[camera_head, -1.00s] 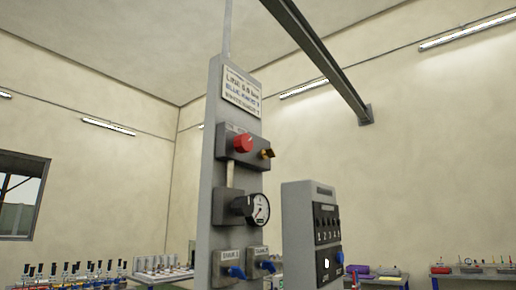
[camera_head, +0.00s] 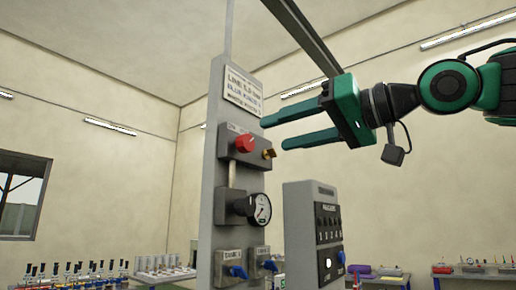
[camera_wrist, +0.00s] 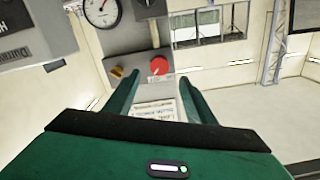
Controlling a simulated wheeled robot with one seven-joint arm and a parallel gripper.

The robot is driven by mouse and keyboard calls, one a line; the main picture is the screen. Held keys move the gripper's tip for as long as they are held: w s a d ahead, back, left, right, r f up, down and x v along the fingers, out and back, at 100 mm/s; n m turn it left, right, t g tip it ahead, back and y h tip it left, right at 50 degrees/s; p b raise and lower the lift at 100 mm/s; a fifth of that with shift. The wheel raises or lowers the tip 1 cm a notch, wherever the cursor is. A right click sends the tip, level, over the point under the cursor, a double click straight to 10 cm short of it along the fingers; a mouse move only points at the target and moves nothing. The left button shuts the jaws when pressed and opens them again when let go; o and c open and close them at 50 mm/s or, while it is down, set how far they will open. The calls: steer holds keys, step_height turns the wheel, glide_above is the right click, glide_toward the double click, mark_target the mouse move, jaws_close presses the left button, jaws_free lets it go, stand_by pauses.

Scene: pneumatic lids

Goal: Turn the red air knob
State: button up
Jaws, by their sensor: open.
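The red air knob (camera_head: 245,144) sits on a dark grey box on the upright grey panel (camera_head: 213,190), with a small brass fitting (camera_head: 269,154) to its right. My green gripper (camera_head: 272,133) comes in from the right at about the knob's height. Its two fingers are apart, nothing is between them, and the tips stop short of the knob. In the wrist view the picture is upside down; the knob (camera_wrist: 159,66) shows beyond the open fingers, not touched.
A pressure gauge (camera_head: 260,209) and two blue-handled valves (camera_head: 237,271) are below the knob. A label plate (camera_head: 243,92) is above it. A grey control box (camera_head: 300,235) stands to the right. Benches with small parts line the back.

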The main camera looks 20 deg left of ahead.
mark_target(249, 142)
steer(key=x, duration=0.8)
steer(key=shift+w+a, duration=0.1)
steer(key=shift+a, duration=0.05)
steer(key=shift+c, duration=0.3)
